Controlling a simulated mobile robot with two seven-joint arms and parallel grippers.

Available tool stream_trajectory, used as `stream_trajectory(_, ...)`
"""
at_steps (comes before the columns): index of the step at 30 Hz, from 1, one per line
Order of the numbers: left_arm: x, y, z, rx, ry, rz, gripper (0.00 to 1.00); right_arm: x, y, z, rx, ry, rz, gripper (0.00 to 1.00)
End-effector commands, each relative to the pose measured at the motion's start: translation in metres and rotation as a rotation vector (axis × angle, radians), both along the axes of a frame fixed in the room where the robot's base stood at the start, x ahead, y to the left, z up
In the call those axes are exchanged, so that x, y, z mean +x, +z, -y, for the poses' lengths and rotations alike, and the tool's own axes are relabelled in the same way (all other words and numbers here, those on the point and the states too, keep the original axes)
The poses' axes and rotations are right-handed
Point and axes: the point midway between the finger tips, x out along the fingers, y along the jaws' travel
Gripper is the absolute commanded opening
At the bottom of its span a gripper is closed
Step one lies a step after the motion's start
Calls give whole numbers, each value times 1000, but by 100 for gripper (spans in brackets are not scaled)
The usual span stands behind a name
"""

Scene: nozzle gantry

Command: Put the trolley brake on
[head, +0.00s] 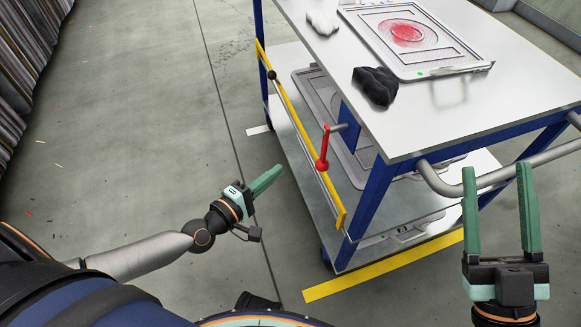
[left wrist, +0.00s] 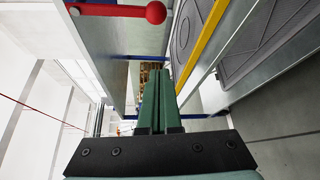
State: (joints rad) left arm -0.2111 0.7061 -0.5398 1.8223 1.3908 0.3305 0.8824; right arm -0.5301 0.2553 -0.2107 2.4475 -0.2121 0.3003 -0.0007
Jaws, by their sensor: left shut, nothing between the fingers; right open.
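The trolley (head: 470,115) has a bright metal top and blue legs. A red lever (head: 325,145) hangs from a grey pivot on its left side, with a red ball knob (head: 321,166) at its lower end. My left gripper (head: 278,171) is shut and empty, left of the knob and apart from it. In the left wrist view the knob (left wrist: 156,12) is at the top, beyond and above the shut fingers (left wrist: 161,80). My right gripper (head: 497,170) is open and empty, in front of the trolley's grey push handle (head: 545,158).
A yellow bar (head: 305,132) with a black knob (head: 272,75) slopes along the trolley's left side. A panel with a red patch (head: 390,68), a black cloth (head: 375,86) and a white cloth (head: 322,22) lie on top. The floor (head: 130,120) to the left is mostly clear.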

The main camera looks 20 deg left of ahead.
Motion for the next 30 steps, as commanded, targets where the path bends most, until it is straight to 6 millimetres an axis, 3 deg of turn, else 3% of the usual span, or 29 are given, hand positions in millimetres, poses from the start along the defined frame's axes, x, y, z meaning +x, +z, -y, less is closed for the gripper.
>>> stream_trajectory(11,64,-6,24,-2,-1,4,0,-10,11,-2,-1,13,69,60)
stream_trajectory(15,90,-9,33,-2,-1,4,0,-25,31,-4,-4,34,170,60)
stream_trajectory(21,75,-3,46,-1,-3,-1,0,3,-3,1,0,-5,-26,60)
stream_trajectory(30,63,-1,61,0,-3,-1,0,21,-40,5,2,-35,-195,60)
